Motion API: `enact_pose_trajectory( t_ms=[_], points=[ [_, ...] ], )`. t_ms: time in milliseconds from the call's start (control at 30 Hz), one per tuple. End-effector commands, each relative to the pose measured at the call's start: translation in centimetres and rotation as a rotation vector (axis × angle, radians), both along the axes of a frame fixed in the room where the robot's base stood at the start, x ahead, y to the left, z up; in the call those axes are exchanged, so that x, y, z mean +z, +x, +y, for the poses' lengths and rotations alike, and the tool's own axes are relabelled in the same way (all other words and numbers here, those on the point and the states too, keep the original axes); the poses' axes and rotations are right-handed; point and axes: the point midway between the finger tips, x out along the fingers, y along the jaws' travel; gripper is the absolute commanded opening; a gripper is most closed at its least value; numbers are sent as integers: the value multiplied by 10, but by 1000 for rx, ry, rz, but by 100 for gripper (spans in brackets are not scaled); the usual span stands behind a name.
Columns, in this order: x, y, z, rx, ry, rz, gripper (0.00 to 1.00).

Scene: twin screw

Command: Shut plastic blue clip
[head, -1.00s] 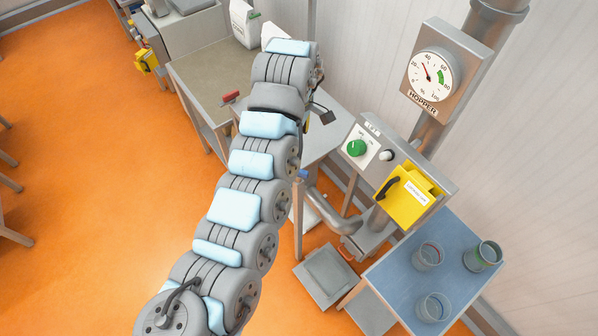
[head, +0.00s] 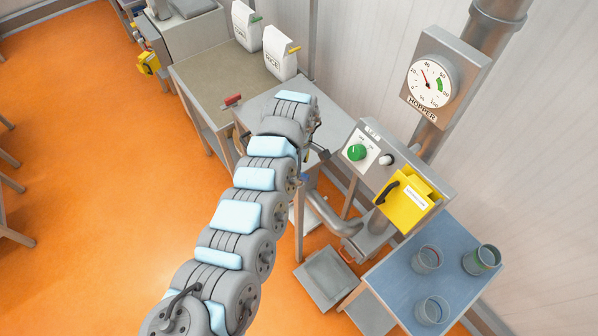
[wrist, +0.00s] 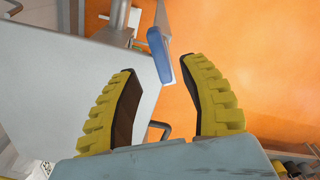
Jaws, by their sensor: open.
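A long blue plastic piece (wrist: 158,55), which looks like the blue clip, shows in the wrist view by the edge of a grey tabletop (wrist: 75,80), with a thin white strip along its lower right side. Whether it is open or closed I cannot tell. My gripper (wrist: 160,70) is open, its two yellow-backed fingers either side of the piece in the picture, with no contact visible. In the head view my arm hides most of the gripper. A small blue bit (head: 304,178) shows beside my arm there; I cannot tell if it is the same piece.
Two white bags, one with a green clip (head: 256,18) and one with a yellow clip (head: 294,49), stand on the back bench. A red-handled item (head: 232,100) lies at its edge. A control box with a yellow cover (head: 408,205) and a blue table (head: 395,270) stand right.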

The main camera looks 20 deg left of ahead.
Motion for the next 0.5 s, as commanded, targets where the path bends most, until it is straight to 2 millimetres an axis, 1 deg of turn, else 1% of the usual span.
enact_pose_trajectory(
  t_ms=[33,100,300,500],
  points=[
    [-8,-2,0,-1,1,8,44],
    [-18,-2,0,-1,0,6,44],
    [-40,-1,-1,-1,0,5,44],
    [-49,-1,0,0,0,2,44]
  ],
)
